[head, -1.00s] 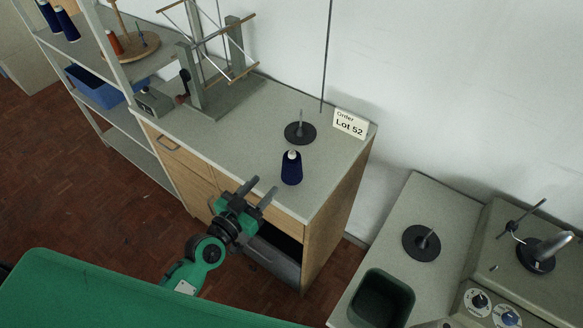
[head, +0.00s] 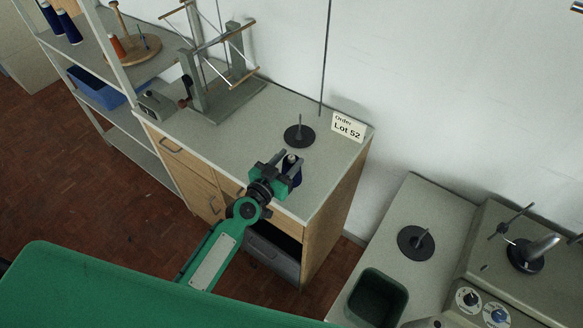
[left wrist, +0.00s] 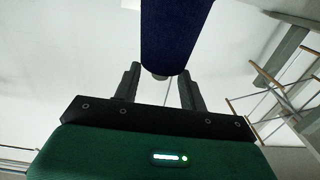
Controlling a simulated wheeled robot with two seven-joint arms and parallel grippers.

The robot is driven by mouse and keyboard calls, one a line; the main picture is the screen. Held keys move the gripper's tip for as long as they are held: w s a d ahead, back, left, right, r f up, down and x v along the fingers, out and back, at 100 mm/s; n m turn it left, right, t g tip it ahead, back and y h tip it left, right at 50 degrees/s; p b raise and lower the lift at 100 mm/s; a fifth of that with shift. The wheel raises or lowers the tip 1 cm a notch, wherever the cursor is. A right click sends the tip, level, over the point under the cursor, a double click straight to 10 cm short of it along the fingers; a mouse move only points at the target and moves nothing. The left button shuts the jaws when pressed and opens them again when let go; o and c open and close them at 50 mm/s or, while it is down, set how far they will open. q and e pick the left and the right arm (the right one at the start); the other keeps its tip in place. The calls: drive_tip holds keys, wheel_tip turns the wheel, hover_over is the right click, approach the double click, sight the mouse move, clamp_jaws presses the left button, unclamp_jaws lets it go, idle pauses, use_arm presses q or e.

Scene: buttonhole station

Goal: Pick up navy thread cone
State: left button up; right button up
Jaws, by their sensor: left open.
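The navy thread cone (head: 291,172) stands on the grey top of the wooden cabinet, partly hidden behind my left gripper in the head view. My left gripper (head: 284,161) is open, with its fingers reaching over the counter at the cone. In the left wrist view the navy cone (left wrist: 172,35) fills the upper middle, and its pale tip shows near the level of the two fingers (left wrist: 157,85). The fingers are apart, one on each side of the cone's line; I cannot tell whether either touches it. My right gripper is not in view.
A yarn winder (head: 224,90) stands to the left. Shelves (head: 100,85) hold other navy cones (head: 67,27). A dark bin (head: 377,299) is at lower right.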

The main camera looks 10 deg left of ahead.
use_arm(q)
drive_tip(key=shift+x, duration=0.95)
clamp_jaws()
